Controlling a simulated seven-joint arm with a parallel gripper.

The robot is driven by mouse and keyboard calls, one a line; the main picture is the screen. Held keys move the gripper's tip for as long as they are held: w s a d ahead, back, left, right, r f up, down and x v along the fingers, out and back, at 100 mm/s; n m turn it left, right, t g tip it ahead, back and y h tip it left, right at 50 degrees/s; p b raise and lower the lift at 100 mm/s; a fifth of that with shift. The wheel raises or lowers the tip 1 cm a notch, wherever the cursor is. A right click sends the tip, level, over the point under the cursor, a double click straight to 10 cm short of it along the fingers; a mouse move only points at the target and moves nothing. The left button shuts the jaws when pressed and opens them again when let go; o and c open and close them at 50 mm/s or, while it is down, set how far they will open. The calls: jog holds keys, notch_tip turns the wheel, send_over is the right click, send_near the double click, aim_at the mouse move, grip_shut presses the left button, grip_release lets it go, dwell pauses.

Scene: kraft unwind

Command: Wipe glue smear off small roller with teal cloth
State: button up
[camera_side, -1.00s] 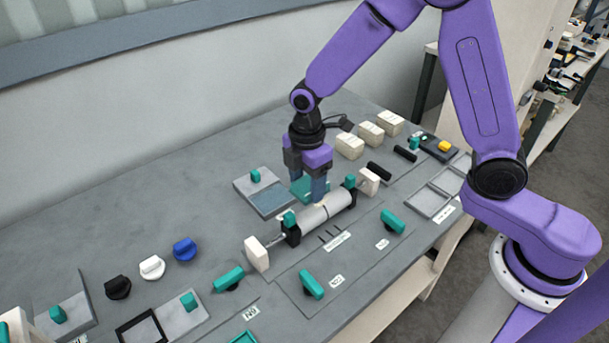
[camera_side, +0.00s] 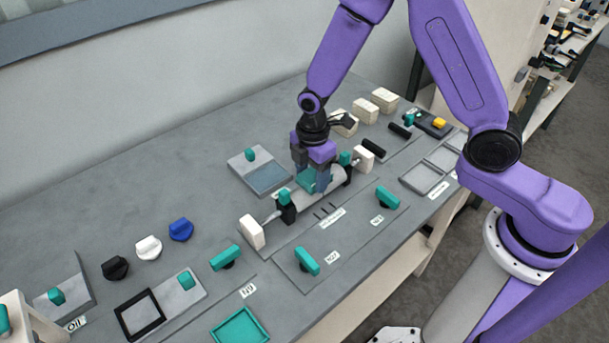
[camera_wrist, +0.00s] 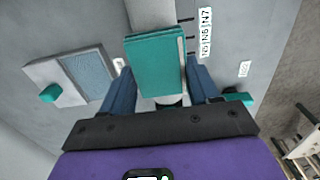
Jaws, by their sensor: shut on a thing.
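My gripper (camera_side: 312,184) is shut on the folded teal cloth (camera_side: 308,180). In the wrist view the cloth (camera_wrist: 155,68) sits between my two blue fingers. The small pale roller (camera_side: 330,196) lies horizontally between black end supports, and my gripper is over its middle. The cloth is on or just above the roller; I cannot tell whether they touch. In the wrist view part of the roller (camera_wrist: 151,14) shows beyond the cloth. No glue smear can be made out; the cloth and fingers hide the middle of the roller.
A grey tray with a blue-grey pad (camera_side: 268,178) lies behind the roller. White end blocks (camera_side: 251,232) and teal-topped clamps (camera_side: 285,197) flank the roller. Teal handles (camera_side: 307,261) stand in front. Black, white and blue knobs (camera_side: 181,230) lie at left. Bare table is at back left.

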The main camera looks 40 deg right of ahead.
jog(key=shift+d, duration=2)
jog(key=shift+a, duration=3.3)
jog(key=shift+a+r, duration=0.2)
jog(key=shift+r, duration=0.45)
jog(key=shift+a+r, duration=0.2)
jog(key=shift+r, duration=0.4)
jog(key=shift+d+r, duration=0.1)
jog(key=shift+r, duration=2.75)
